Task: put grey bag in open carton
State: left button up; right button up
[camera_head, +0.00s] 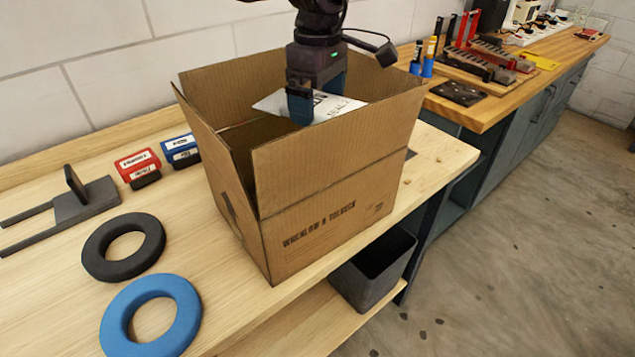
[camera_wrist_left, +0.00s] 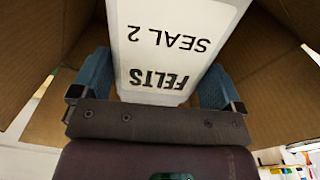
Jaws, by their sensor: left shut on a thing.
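The open carton (camera_head: 325,225) is a brown cardboard box with its flaps up, standing on the wooden bench in the head view. My left gripper (camera_head: 317,98) reaches down from above into the carton's mouth. Its blue fingers are shut on the grey bag (camera_head: 347,106), which shows a pale, near-white face with black print. In the left wrist view the bag (camera_wrist_left: 175,45) sits between both fingers, and its label reads "FELTS SEAL 2" upside down. The bag's lower part is hidden by the carton's front wall, so I cannot tell whether it touches the bottom. My right gripper is out of view.
Left of the carton lie a black ring (camera_head: 124,247), a blue ring (camera_head: 151,317), a dark metal stand (camera_head: 84,203), and red (camera_head: 137,164) and blue (camera_head: 180,150) labelled blocks. A dark bin (camera_head: 373,272) stands below the bench's front edge. A second counter with tools is at right.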

pick_arm(q)
notch_tip(320, 180, down, 15)
jog(key=shift+r+b, duration=0.15)
jog(key=shift+b, duration=0.95)
notch_tip(320, 180, down, 3)
jog(key=shift+f+b, duration=0.2)
jog(key=shift+b, duration=0.15)
jog(key=shift+r, duration=0.1)
jog(key=shift+f, duration=0.3)
jog(key=o, duration=0.6)
